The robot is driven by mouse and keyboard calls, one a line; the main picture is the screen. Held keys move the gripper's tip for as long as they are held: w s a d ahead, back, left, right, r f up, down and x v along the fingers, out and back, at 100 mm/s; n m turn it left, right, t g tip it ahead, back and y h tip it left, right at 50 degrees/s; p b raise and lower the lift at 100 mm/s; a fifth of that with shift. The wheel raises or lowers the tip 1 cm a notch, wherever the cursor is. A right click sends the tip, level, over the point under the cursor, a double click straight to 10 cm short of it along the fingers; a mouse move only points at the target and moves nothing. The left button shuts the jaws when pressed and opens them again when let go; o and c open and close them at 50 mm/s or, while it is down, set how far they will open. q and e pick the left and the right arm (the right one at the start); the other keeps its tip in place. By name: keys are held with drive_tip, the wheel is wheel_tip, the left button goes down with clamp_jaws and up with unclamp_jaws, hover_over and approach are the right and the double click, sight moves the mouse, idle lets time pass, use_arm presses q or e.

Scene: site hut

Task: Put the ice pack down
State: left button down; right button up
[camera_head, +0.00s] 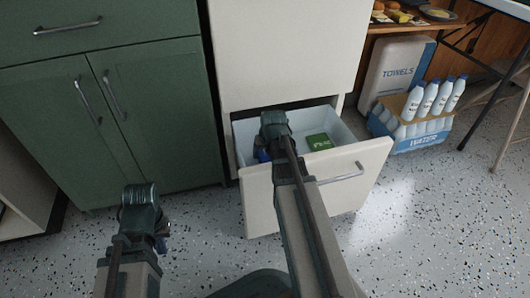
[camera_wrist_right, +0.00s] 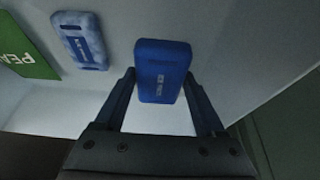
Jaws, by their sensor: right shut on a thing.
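A blue ice pack (camera_wrist_right: 162,72) sits between the two fingers of my right gripper (camera_wrist_right: 160,76), which is shut on it. In the head view a bit of blue (camera_head: 262,155) shows beside that gripper (camera_head: 265,150), inside the open freezer drawer (camera_head: 345,142). I cannot tell whether the pack touches the drawer floor. A second, paler, frosted ice pack (camera_wrist_right: 80,40) lies to the left in the wrist view. My left gripper (camera_head: 160,243) is at the lower left, over the floor; its fingers are mostly hidden.
A green peas packet (camera_head: 319,142) lies in the drawer's right part; it also shows in the wrist view (camera_wrist_right: 27,50). The drawer front (camera_head: 350,185) stands pulled out. Green cabinets (camera_head: 150,110) are to the left, a water bottle pack (camera_head: 415,125) to the right.

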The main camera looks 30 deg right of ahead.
drive_tip(key=o, duration=1.5)
drive_tip(key=shift+c, duration=0.2)
drive_tip(key=shift+r, duration=0.1)
drive_tip(key=shift+r+p, duration=0.75)
drive_tip(key=shift+p, duration=0.1)
drive_tip(key=p+v, duration=1)
drive_tip(key=v, duration=0.1)
drive_tip(key=shift+s+r+p, duration=0.25)
drive_tip(key=shift+s+p, duration=0.05)
drive_tip(key=shift+p, duration=0.05)
drive_tip(key=shift+a, duration=0.1)
